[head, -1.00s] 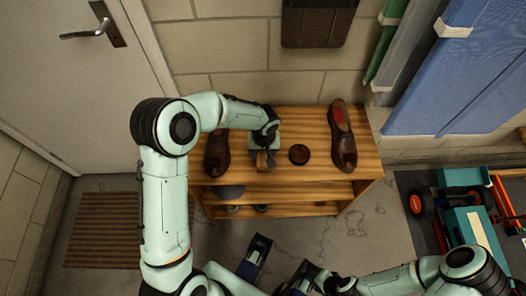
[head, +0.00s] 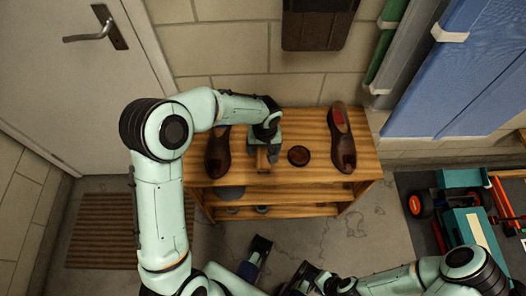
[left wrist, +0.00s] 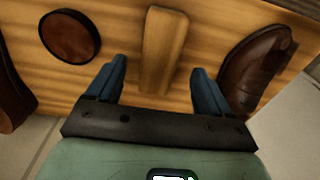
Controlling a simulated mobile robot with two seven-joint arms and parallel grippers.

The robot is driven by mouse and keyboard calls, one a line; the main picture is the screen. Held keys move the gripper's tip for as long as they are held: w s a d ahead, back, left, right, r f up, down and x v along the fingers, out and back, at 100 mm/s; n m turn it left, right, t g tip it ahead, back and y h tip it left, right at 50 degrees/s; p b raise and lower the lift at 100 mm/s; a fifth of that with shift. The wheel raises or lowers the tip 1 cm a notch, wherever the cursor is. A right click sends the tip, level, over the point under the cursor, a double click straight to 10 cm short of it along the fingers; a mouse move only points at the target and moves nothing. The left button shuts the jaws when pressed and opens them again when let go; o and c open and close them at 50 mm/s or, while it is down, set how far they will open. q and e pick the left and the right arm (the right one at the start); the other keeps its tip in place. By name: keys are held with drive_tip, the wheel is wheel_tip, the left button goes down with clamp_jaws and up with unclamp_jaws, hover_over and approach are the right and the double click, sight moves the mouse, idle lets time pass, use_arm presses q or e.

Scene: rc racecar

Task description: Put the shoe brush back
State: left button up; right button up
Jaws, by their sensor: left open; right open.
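The shoe brush (head: 263,161), a narrow wooden-coloured piece, lies on the shelf top between the left shoe and the round tin. It also shows in the left wrist view (left wrist: 163,45), pointing away from the palm. My left gripper (head: 264,153) is over the front of the shelf top. In the left wrist view, its blue fingers (left wrist: 160,80) are apart, one on each side of the brush's near end, with gaps on both sides. My right gripper (head: 302,277) is low at the bottom of the head view, away from the shelf and partly cut off.
The wooden shelf (head: 313,125) carries a brown shoe (head: 217,154) at left, a round dark tin (head: 299,156) and another shoe (head: 342,140) at right. Items sit on its lower boards. A racecar (head: 465,228) is at far right.

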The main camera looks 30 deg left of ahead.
sight(264, 156)
use_arm(q)
wheel_tip(264, 156, up, 8)
drive_tip(key=p, duration=0.1)
drive_tip(key=shift+s+d+f, duration=0.15)
drive_tip(key=shift+d+f, duration=0.1)
use_arm(e)
drive_tip(key=shift+s+r, duration=0.25)
drive_tip(key=shift+r, duration=0.25)
